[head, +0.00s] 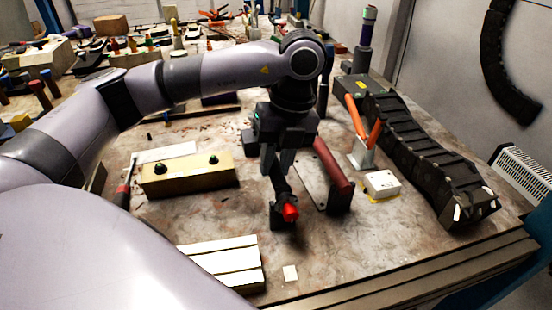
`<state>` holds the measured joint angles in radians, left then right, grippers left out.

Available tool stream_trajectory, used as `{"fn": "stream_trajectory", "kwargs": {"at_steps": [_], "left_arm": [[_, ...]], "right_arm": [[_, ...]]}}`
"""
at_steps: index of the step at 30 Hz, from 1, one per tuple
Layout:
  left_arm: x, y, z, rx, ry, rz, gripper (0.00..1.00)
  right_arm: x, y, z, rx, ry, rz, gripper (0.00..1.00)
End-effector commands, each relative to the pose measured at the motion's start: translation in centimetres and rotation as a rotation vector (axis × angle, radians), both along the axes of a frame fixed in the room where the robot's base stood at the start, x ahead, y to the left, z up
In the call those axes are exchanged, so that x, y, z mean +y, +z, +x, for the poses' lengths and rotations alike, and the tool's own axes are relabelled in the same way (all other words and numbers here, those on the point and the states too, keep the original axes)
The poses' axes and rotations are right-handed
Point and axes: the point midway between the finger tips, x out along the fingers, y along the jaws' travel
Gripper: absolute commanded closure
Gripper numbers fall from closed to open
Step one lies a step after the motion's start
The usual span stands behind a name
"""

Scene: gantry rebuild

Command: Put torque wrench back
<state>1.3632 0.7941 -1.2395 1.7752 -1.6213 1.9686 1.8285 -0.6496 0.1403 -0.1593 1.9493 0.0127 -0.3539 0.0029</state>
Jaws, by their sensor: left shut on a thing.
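My left gripper (278,160) points down over the middle of the workbench (350,245). It is shut on a dark tool with a red end, which looks like the torque wrench (290,212). The tool slants down from the fingers, red end toward the near side. Its upper part is hidden by the fingers, and I cannot tell whether its low end touches the bench. A dark red bar (331,165) on a black foot stands just right of the gripper, beside a grey plate (308,180). My right gripper is not in view.
A tan block (188,175) with two dark knobs lies left, near a red-handled tool (124,194). Orange-handled pliers (375,132) on a stand, a white box (381,184) and a black cable chain (425,150) are right. A ribbed pale block (222,262) is in front.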

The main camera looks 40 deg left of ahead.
Motion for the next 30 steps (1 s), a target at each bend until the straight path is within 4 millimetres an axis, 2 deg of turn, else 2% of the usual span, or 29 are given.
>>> {"fn": "stream_trajectory", "kwargs": {"at_steps": [30], "left_arm": [[0.0, -1.5, 0.0, -0.001, 0.0, 0.0, 1.0]], "right_arm": [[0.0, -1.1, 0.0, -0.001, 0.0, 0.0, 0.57]]}}
